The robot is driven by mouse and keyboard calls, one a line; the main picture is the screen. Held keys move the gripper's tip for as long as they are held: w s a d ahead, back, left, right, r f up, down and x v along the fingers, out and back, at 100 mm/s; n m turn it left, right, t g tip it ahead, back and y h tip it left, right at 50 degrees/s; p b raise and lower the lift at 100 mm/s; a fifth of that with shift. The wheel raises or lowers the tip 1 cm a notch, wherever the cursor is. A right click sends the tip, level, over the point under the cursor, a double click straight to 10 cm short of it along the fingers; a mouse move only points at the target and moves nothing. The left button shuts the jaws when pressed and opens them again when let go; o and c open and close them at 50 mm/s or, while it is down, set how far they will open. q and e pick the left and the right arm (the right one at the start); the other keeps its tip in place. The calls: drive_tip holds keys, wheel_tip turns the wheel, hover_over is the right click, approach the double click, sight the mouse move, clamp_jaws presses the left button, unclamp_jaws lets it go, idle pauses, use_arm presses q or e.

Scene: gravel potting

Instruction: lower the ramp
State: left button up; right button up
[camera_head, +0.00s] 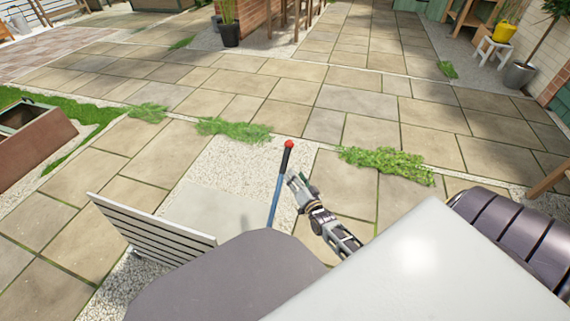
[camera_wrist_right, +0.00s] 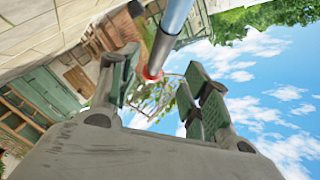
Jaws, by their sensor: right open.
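A lever (camera_head: 278,185) with a blue shaft, black grip and red ball end stands tilted near the middle of the head view. My right gripper (camera_head: 293,180) is open beside the lever, just to its right, below the black grip. In the right wrist view the lever (camera_wrist_right: 172,30) comes down from the top, its red end showing between the two spread fingers of the gripper (camera_wrist_right: 162,65). I cannot tell whether they touch. A white slatted panel (camera_head: 150,228) stands tilted at left; I cannot tell whether it is the ramp. My left gripper is not in view.
A pale flat slab (camera_head: 200,203) lies on gravel behind the slatted panel. Paving (camera_head: 270,88) with tufts of grass (camera_head: 385,163) spreads beyond, mostly clear. A brown planter box (camera_head: 30,142) is at far left. A yellow pot (camera_head: 505,30) stands on a white stool at far right.

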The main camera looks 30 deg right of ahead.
sight(285, 161)
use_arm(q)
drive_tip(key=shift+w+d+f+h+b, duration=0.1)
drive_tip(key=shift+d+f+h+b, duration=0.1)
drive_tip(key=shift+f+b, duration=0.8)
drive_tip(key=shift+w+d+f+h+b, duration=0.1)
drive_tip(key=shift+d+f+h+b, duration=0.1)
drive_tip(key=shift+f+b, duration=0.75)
use_arm(e)
drive_tip(key=shift+w+d, duration=0.2)
drive_tip(key=shift+w, duration=1.45)
drive_tip(key=shift+w+d, duration=0.25)
drive_tip(key=shift+w, duration=1.45)
drive_tip(key=shift+w+d, duration=0.2)
drive_tip(key=shift+w, duration=1.45)
drive_tip(key=shift+c, duration=0.2)
clamp_jaws()
